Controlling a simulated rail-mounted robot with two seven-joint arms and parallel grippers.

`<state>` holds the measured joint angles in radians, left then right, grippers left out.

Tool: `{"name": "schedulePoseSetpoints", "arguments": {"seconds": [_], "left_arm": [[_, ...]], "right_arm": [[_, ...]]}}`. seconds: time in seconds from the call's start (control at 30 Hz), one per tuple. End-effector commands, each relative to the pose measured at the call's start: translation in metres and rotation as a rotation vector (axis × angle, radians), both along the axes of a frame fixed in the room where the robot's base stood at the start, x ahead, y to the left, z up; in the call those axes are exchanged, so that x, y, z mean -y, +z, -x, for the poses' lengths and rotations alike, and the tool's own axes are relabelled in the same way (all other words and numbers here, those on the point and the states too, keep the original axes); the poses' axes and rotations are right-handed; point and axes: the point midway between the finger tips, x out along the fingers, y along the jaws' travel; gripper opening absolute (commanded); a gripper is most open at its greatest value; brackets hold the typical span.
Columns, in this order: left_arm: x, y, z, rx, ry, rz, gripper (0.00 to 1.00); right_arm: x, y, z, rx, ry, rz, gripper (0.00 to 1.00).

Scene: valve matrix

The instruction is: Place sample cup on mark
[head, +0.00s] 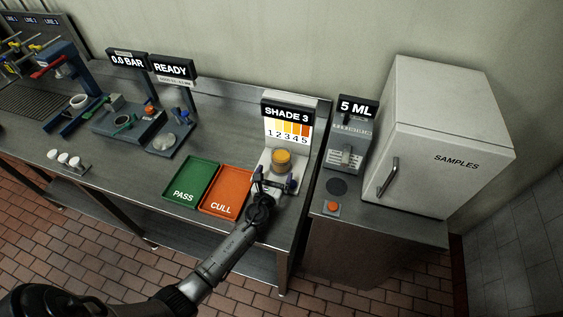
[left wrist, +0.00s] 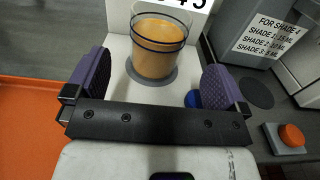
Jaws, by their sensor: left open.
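The sample cup, a clear cup of orange liquid (head: 282,161), stands upright on the white shade stand under the "SHADE 3" sign. In the left wrist view the cup (left wrist: 158,45) stands on a grey round mark (left wrist: 148,77), with a dark ring around its upper part. My left gripper (head: 272,184) is open just in front of the cup. In the left wrist view its purple finger pads (left wrist: 157,80) lie to either side, the cup slightly beyond them with gaps visible. Another dark round mark (head: 337,186) lies bare on the counter below the "5 ML" dispenser. My right gripper is out of view.
A green PASS tray (head: 189,171) and an orange CULL tray (head: 241,191) lie left of the stand. The dispenser (head: 347,146), an orange button (head: 332,207) and the SAMPLES fridge (head: 445,120) are at right.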

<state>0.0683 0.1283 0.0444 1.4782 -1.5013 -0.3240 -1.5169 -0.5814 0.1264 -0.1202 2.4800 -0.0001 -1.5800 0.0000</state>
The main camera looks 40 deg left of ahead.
Motion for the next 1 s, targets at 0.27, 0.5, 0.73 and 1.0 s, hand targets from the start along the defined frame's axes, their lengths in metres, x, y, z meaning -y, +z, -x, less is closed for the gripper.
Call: {"name": "schedulePoseSetpoints", "arguments": {"seconds": [0.27, 0.5, 0.73, 1.0], "left_arm": [[-0.01, 0.0, -0.025, 0.001, 0.001, 0.004, 1.0], [-0.017, -0.001, -0.041, 0.002, 0.003, 0.003, 1.0], [-0.028, -0.002, -0.067, 0.002, 0.001, 0.002, 1.0], [-0.031, -0.001, -0.075, 0.001, 0.002, 0.004, 1.0]], "right_arm": [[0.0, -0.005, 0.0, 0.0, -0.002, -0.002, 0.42], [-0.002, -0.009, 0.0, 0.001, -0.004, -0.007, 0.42], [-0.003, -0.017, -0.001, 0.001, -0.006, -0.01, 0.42], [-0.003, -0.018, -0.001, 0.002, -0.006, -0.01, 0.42]]}}
